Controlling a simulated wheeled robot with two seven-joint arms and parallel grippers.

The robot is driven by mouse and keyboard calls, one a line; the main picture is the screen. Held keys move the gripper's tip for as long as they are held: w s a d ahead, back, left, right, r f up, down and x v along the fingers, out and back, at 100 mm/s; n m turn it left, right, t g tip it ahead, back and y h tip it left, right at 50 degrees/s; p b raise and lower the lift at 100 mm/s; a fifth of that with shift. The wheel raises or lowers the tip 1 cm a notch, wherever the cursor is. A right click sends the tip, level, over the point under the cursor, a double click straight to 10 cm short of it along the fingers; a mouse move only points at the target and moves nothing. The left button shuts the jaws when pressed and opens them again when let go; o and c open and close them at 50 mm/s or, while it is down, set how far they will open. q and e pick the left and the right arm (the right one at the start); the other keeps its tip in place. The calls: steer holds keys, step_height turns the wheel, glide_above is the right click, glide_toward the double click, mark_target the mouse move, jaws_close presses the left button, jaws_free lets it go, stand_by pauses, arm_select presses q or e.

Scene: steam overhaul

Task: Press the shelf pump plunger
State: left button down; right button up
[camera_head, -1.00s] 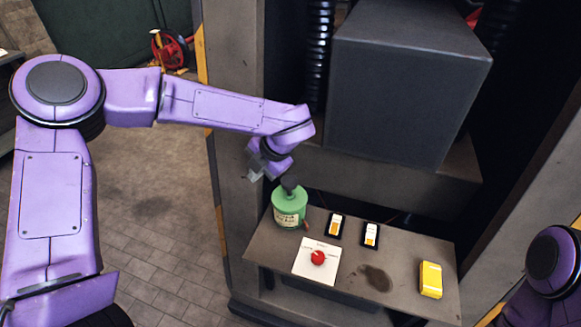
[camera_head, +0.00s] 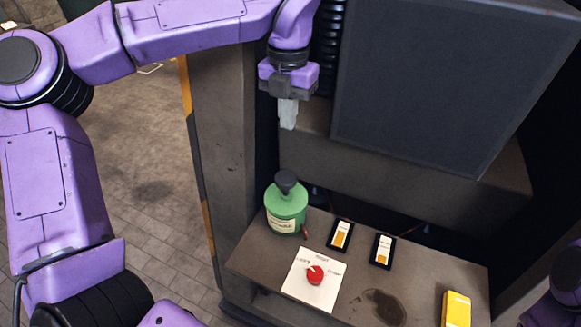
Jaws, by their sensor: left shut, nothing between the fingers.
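The shelf pump is a green canister (camera_head: 286,207) with a pale label, standing upright at the back left of the shelf (camera_head: 262,262). Its dark plunger knob (camera_head: 286,181) sticks up from the top. My left gripper (camera_head: 288,122) is shut and empty. It points down and shows above the plunger in the picture, with a visible gap between them. My right gripper is not in view; only part of my right arm shows at the right edge.
A white plate with a red knob (camera_head: 315,275) lies right of the pump's front. Two dark-framed indicators (camera_head: 341,236) (camera_head: 383,250) and a yellow block (camera_head: 456,309) sit further right. A dark stain (camera_head: 385,307) marks the shelf. A large grey box (camera_head: 450,80) overhangs behind.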

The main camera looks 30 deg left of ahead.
arm_select(q)
steer(key=p, duration=0.3)
glide_toward(287, 176)
step_height(287, 176, down, 7)
steer(key=shift+r, duration=0.1)
stand_by(0.4)
